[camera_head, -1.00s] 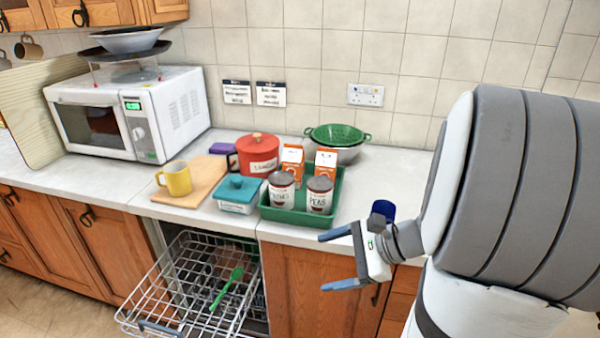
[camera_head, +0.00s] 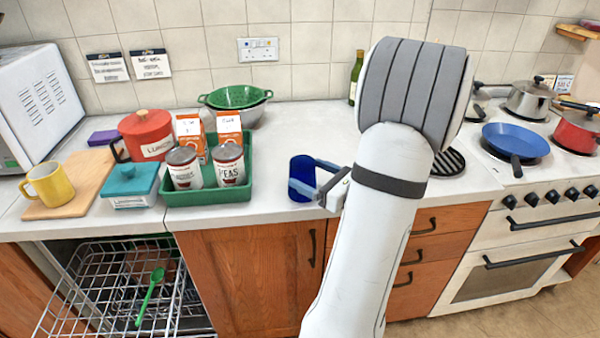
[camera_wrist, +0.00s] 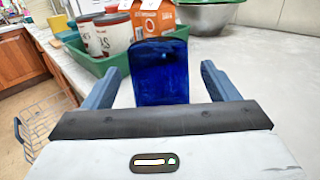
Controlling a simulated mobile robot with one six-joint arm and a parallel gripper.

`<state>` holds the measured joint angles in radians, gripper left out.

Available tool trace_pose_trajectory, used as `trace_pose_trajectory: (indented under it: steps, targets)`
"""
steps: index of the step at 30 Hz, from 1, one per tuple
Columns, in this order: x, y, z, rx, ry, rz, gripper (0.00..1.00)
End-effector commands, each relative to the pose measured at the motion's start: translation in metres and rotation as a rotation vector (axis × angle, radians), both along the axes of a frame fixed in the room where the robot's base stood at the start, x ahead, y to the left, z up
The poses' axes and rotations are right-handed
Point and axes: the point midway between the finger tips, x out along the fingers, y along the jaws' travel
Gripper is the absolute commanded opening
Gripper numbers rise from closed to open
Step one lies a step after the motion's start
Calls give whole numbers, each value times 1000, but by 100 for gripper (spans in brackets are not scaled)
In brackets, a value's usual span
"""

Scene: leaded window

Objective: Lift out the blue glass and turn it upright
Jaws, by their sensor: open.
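The blue glass (camera_head: 300,169) stands on the worktop near its front edge, right of the green tray. In the wrist view the glass (camera_wrist: 160,75) is dark blue and see-through, with what looks like its rim at the top. My gripper (camera_head: 304,178) is open at the glass, with one finger on each side. In the wrist view my gripper (camera_wrist: 160,70) shows a gap between each finger and the glass, so it does not hold it. The foot of the glass is hidden by my gripper's body in the wrist view.
The green tray (camera_head: 212,195) with cans and cartons is close left of the glass. A dishwasher rack (camera_head: 110,285) is pulled out below, holding a green spoon (camera_head: 150,297). The hob with a blue pan (camera_head: 515,140) is at right. Worktop (camera_head: 300,125) behind the glass is bare.

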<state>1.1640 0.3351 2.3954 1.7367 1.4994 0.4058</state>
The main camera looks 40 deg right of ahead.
Motion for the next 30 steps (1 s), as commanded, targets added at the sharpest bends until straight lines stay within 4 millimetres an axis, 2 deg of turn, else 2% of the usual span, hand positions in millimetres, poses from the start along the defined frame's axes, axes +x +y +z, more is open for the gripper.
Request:
trace_pose_trajectory:
  steps: [9, 19, 30]
  targets:
    - [42, 11, 4, 0, 0, 5, 81]
    - [47, 12, 3, -1, 1, 3, 80]
    - [47, 13, 3, -1, 0, 5, 50]
